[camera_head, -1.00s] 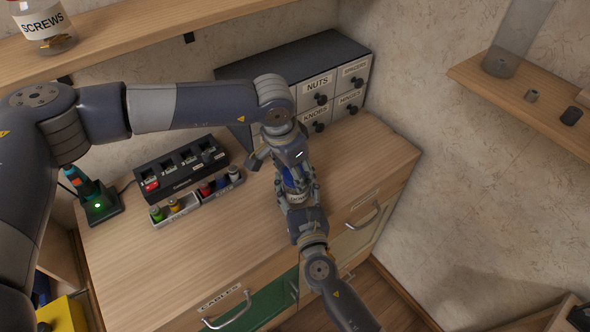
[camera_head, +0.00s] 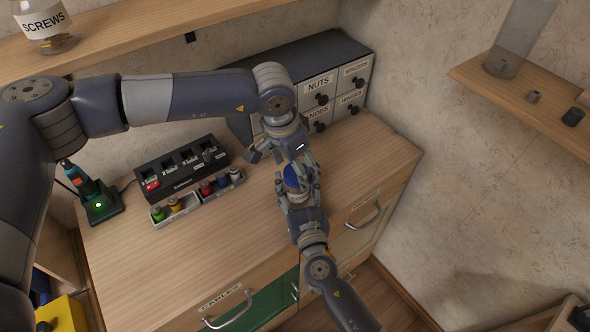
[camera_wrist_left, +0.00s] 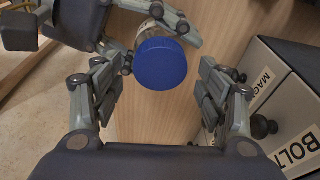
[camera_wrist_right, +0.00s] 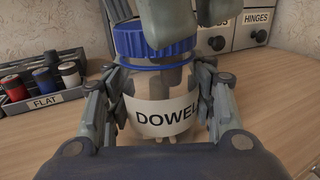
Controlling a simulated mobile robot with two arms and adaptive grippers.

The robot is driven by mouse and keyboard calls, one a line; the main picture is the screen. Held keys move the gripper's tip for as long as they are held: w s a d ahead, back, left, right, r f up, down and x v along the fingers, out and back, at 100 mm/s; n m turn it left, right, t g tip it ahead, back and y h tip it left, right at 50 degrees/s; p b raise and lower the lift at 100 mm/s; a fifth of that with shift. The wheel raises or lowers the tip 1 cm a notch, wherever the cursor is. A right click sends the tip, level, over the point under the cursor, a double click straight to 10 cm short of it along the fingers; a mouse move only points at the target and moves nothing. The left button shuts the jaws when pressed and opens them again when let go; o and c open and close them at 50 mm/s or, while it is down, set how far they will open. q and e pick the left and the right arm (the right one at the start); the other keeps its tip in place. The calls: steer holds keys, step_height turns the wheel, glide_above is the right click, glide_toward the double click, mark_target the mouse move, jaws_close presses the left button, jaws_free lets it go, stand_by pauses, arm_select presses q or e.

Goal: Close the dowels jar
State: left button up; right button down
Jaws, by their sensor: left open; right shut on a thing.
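The dowels jar (camera_wrist_right: 165,120) is a clear jar with a white label, standing upright in the right wrist view. Its blue lid (camera_wrist_left: 160,62) is on the jar's mouth, with a thin blue ring below it; I cannot tell how tight it is. My right gripper (camera_head: 299,182) is shut on the jar's body, with fingers on both sides. My left gripper (camera_head: 274,152) is open and empty, just behind and above the lid. In the left wrist view the lid shows between and beyond its spread fingers. Grey fingers partly hide the lid in the right wrist view.
A drawer cabinet (camera_head: 322,76) stands close behind my left gripper. The wooden counter (camera_head: 225,252) is clear in front and to the right.

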arm_select(q)
steer(key=shift+v, duration=1.2)
steer(key=shift+w+d+r, duration=0.1)
steer(key=shift+w+d, duration=0.05)
steer(key=shift+d, duration=0.05)
steer(key=shift+c, duration=0.4)
